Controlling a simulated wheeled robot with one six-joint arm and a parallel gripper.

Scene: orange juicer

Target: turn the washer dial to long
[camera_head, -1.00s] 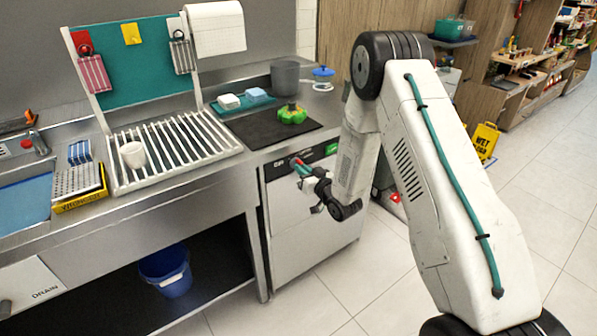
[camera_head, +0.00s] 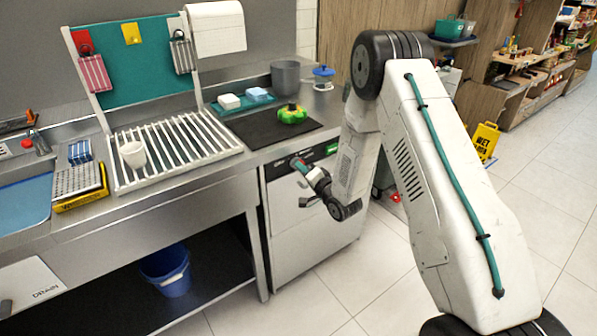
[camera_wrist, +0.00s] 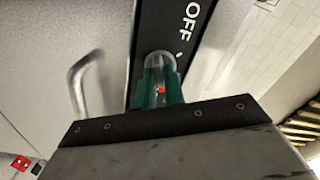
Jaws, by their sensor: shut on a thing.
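The washer (camera_head: 300,240) is the steel-fronted machine under the counter, with a dark control strip along its top edge. In the wrist view its black panel (camera_wrist: 203,22) carries the white word OFF and a small white tick mark. The rounded grey dial (camera_wrist: 158,59) sits on this panel between the green fingertips. My gripper (camera_wrist: 158,84) is shut on the dial, and its fingers cover most of it. In the head view my gripper (camera_head: 297,163) reaches the control strip from the front. No LONG label is readable, and the dial's pointer is hidden.
A curved metal handle (camera_wrist: 84,82) is on the washer front beside my gripper. A blue bucket (camera_head: 166,270) stands under the sink counter. The floor in front is clear.

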